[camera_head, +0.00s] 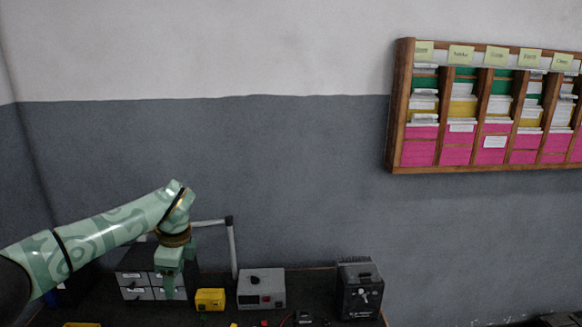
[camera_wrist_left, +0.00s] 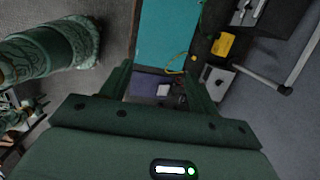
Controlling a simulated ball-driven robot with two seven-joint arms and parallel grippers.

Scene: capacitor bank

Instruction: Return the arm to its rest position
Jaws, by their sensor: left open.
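My left arm (camera_head: 100,232) comes in from the left in the head view, raised and bent at the wrist. Its gripper (camera_head: 169,284) points down over the left part of the dark bench, in front of a small drawer cabinet. In the left wrist view the gripper (camera_wrist_left: 160,85) shows two green fingers spread apart with nothing between them. Below the gap lie a dark surface and a small pale item.
On the bench (camera_head: 215,318) stand a drawer cabinet (camera_head: 134,280), a yellow box (camera_head: 210,299), a grey instrument (camera_head: 261,288) and a black unit (camera_head: 360,289). A grey post (camera_head: 233,250) rises behind. A wooden card rack (camera_head: 400,110) hangs on the wall. The air above the bench's right is clear.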

